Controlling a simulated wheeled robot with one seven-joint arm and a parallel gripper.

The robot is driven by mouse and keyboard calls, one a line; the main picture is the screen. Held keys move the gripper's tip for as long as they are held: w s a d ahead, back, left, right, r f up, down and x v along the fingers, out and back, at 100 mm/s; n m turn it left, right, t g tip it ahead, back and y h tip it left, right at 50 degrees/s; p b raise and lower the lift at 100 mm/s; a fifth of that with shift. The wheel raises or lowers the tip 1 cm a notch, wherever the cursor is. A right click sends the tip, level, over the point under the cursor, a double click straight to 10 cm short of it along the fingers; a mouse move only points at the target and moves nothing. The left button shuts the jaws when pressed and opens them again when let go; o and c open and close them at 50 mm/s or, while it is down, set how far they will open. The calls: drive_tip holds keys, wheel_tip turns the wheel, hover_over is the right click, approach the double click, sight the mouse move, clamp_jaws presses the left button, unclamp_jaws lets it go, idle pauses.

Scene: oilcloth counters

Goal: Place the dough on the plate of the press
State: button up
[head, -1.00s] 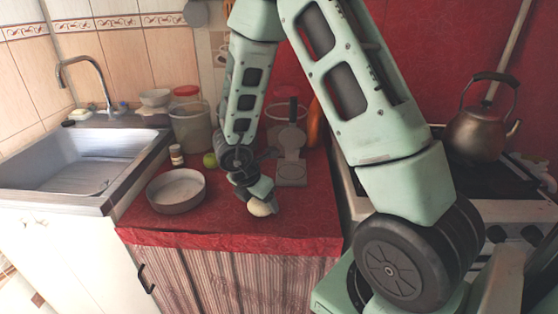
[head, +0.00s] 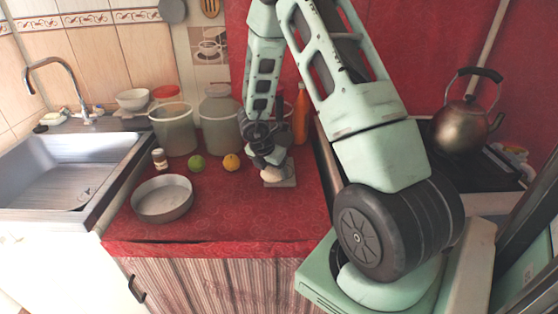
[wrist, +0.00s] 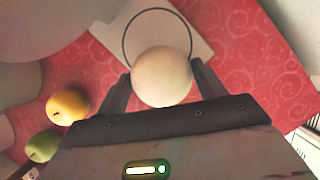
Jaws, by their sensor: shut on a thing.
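The dough is a pale round ball (wrist: 161,77). My gripper (wrist: 163,86) is shut on it, with one finger on each side. In the head view the dough (head: 272,173) shows just under my gripper (head: 270,163), at the press. In the wrist view the press (wrist: 203,48) lies beyond and below the dough. The dark ring of its round plate (wrist: 126,38) is partly covered by the dough. I cannot tell whether the dough touches the plate.
A round pan (head: 162,200) stands at the counter's front left. A green fruit (head: 197,163), a yellow fruit (head: 231,162) and a small jar (head: 159,159) stand behind it. Larger containers (head: 174,128) and an orange bottle (head: 301,115) line the back. The front middle counter is clear.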

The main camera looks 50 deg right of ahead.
drive_tip(key=d+p, duration=0.1)
drive_tip(key=d, duration=0.3)
drive_tip(key=shift+w+d, duration=0.1)
drive_tip(key=shift+w, duration=0.05)
drive_tip(key=shift+f, duration=0.1)
drive_tip(key=shift+f, duration=0.1)
drive_tip(key=o, duration=1.1)
drive_tip(key=shift+o, duration=0.2)
